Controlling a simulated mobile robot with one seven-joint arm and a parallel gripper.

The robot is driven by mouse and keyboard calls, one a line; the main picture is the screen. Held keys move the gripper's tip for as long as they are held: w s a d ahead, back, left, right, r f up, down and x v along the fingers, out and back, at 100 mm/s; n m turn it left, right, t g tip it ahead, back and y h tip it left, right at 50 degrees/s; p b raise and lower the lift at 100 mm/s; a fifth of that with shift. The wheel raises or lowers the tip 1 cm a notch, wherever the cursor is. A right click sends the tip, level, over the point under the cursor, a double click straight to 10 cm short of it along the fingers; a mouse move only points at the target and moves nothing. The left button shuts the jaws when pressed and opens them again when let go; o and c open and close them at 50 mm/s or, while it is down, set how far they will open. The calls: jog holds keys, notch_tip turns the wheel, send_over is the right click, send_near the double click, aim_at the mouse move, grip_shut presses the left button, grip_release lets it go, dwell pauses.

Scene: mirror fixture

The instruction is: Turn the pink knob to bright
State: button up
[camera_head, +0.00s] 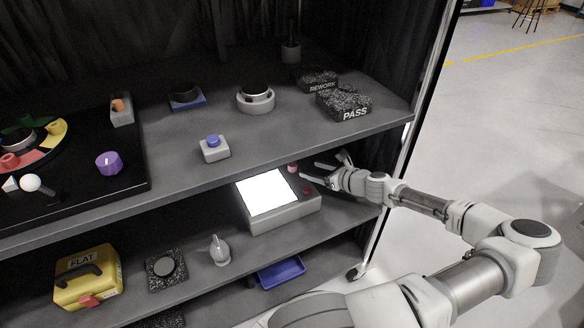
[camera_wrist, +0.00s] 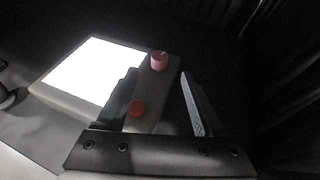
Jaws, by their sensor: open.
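The pink knob (camera_head: 293,167) sits at the back right corner of a grey box with a brightly lit white panel (camera_head: 266,192), on the middle shelf. In the wrist view the pink knob (camera_wrist: 159,60) stands upright with a pale mark on top. A red button (camera_head: 307,190) is nearer the front on the same box, and it shows in the wrist view (camera_wrist: 137,109). My gripper (camera_head: 314,172) reaches in from the right under the upper shelf. Its jaws (camera_wrist: 160,85) are open and empty, with the knob ahead between the fingertip directions. I cannot tell the exact gap to the knob.
The upper shelf (camera_head: 190,170) lies close above my gripper. A blue tray (camera_head: 281,272) lies below. The rack's metal post (camera_head: 408,150) is beside my arm.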

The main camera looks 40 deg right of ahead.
aim_at(293, 165)
jog(key=b+x, duration=0.2)
jog(key=x, duration=0.8)
jog(key=shift+w+f, duration=0.2)
grip_shut()
